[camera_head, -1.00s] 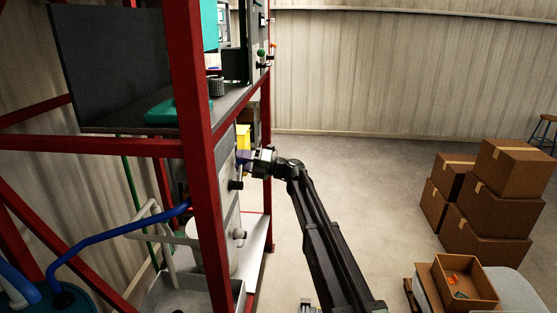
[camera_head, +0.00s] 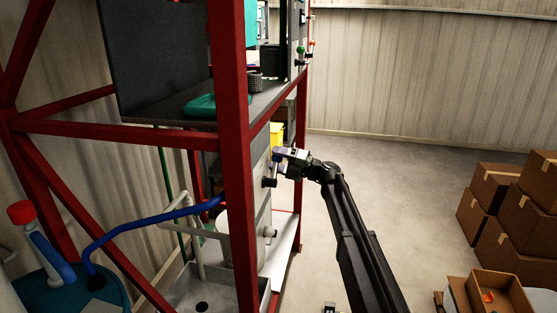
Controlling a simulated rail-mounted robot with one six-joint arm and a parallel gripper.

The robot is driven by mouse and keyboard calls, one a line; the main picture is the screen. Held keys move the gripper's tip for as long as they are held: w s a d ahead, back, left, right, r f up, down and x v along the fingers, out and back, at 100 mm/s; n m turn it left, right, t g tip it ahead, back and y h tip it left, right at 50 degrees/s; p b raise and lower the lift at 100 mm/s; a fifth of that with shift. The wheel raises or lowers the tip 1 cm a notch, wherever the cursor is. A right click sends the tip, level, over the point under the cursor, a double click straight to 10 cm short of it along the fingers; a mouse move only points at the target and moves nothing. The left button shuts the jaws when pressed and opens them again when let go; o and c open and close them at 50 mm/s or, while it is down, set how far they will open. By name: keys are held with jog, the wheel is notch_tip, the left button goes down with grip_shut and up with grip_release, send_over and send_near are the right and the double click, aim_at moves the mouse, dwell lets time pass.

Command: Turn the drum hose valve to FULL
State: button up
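My gripper (camera_head: 283,157) is at the grey panel (camera_head: 262,205) on the side of the red rack, seen small and from the side. A small dark blue part shows at its tip, and I cannot tell whether it is a valve handle or part of the gripper. I cannot make out the fingers. A blue hose (camera_head: 140,225) runs from the teal drum (camera_head: 95,295) at the lower left to behind the red rack post. No valve with a readable FULL mark shows.
The red rack post (camera_head: 232,110) stands left of the panel. Black knobs (camera_head: 269,182) stick out just below my gripper. A grey sink (camera_head: 205,290) is below.

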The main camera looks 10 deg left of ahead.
jog(key=shift+o, duration=0.4)
jog(key=shift+w, duration=0.1)
jog(key=shift+d, duration=0.15)
jog(key=b+v, duration=0.2)
jog(key=v, duration=0.8)
jog(key=shift+d, duration=0.3)
